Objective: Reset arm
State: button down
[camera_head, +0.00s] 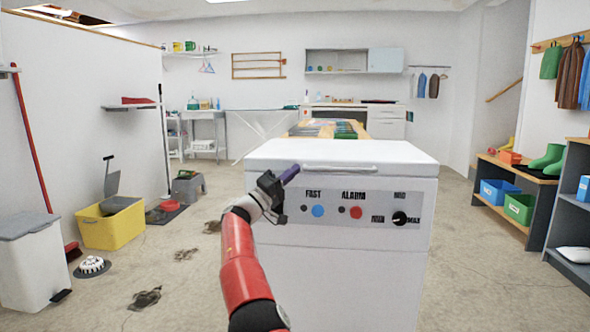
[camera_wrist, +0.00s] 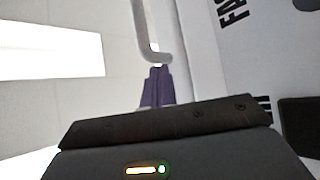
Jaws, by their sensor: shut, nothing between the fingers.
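My gripper (camera_head: 289,173) is at the front left of a white chest appliance, with its purple fingers shut and nothing between them. The fingers also show in the wrist view (camera_wrist: 158,88), close to the end of the grey handle bar (camera_wrist: 142,28). I cannot tell whether they touch it. My red arm reaches up from the bottom of the head view. The appliance (camera_head: 330,285) has a closed white lid (camera_head: 380,153) with a handle (camera_head: 340,169) along its front edge. Its front panel (camera_head: 355,208) carries a blue button, a red button and a black knob.
A yellow bin (camera_head: 112,228) and a white bin (camera_head: 30,265) stand at the left. A shelf (camera_head: 503,195) with green boots (camera_head: 547,160) and boxes is at the right. Dark stains (camera_head: 145,298) mark the floor.

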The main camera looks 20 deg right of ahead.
jog(key=v, duration=0.6)
jog(key=s+d+m+g+y, duration=0.1)
jog(key=s+d+g+y, duration=0.3)
jog(key=s+d, duration=0.5)
jog(key=s+d+f+t+y, duration=0.1)
jog(key=s+d+f+y, duration=0.2)
jog(key=s+f+y, duration=0.5)
jog(key=s+a+f+n+t+y, duration=0.1)
jog(key=s+a+f+y, duration=0.3)
jog(key=s+a, duration=0.55)
jog(key=s+a+f+n+t+y, duration=0.15)
jog(key=s+a+f+y, duration=0.35)
jog(key=s, duration=0.7)
jog(key=s+a+f+n+t+y, duration=0.1)
jog(key=s+a+f+n+y, duration=0.15)
jog(key=s+a, duration=0.75)
notch_tip(320, 180, up, 13)
jog(key=d+p, duration=0.1)
jog(key=p, duration=1.1)
jog(key=shift+s+f+m+p, duration=0.2)
jog(key=shift+s+m+p, duration=0.2)
jog(key=shift+d, duration=0.15)
